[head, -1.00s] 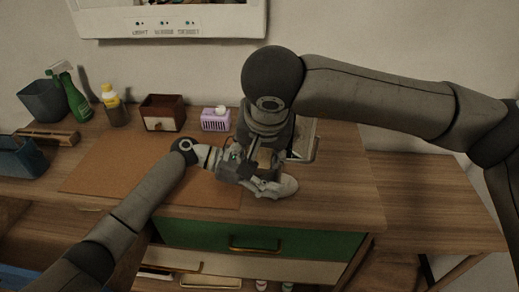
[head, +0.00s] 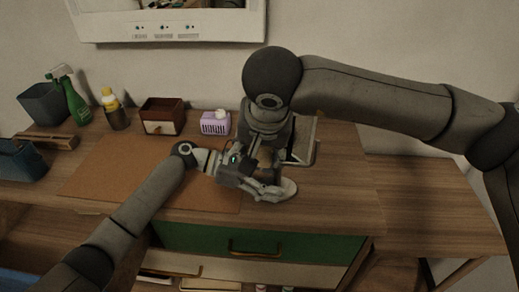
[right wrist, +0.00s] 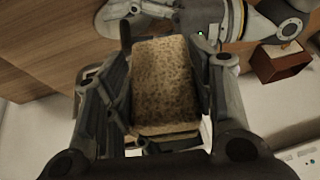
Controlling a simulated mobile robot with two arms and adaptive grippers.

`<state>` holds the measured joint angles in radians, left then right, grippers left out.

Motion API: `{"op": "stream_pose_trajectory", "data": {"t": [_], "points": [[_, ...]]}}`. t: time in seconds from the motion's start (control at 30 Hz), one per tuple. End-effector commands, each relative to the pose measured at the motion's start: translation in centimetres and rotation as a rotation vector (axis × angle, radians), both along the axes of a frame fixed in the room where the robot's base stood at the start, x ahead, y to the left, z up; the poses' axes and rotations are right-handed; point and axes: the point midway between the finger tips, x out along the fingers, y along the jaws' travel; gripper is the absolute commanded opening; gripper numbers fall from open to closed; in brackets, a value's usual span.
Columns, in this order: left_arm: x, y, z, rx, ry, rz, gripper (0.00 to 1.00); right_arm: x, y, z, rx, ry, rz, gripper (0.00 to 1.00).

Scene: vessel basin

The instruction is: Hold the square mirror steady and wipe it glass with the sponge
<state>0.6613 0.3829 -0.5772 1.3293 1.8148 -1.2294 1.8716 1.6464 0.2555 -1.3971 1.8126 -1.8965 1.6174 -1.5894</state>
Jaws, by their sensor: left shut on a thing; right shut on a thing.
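The square mirror (head: 304,140) stands near the back right of the tabletop, mostly hidden behind my right gripper; its right part and metal frame show. A pale rounded base (head: 284,189) shows below it. My left gripper (head: 266,187) is low at this base, shut on what looks like part of the mirror's stand. My right gripper (head: 265,158) points down in front of the mirror, shut on the sponge. The tan speckled sponge (right wrist: 165,85) fills the space between the fingers in the right wrist view. I cannot tell whether it touches the glass.
A purple box (head: 215,122), a brown wooden box (head: 162,116), a yellow-capped bottle (head: 115,108) and a green spray bottle (head: 74,102) line the back. A brown mat (head: 120,180) lies bare at front left. The tabletop (head: 345,190) right of the base is clear.

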Motion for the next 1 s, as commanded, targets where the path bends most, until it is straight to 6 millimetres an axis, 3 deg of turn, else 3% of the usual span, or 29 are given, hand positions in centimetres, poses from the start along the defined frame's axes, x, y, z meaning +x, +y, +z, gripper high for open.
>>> {"op": "stream_pose_trajectory", "data": {"t": [0.37, 0.8, 1.0], "points": [[-0.2, 0.1, -0.6, 0.009, 0.006, -0.002, 0.54, 0.6, -0.1, 0.0, 0.0, -0.001, 0.0, 0.41], [-0.2, 0.1, -0.6, 0.009, 0.006, -0.002, 0.54, 0.6, -3.7, 0.0, 0.001, -0.001, -0.001, 0.41], [-0.2, 0.1, -0.6, 0.009, 0.006, -0.003, 0.54, 0.5, -4.3, 0.0, 0.001, 0.0, 0.0, 0.41]]}}
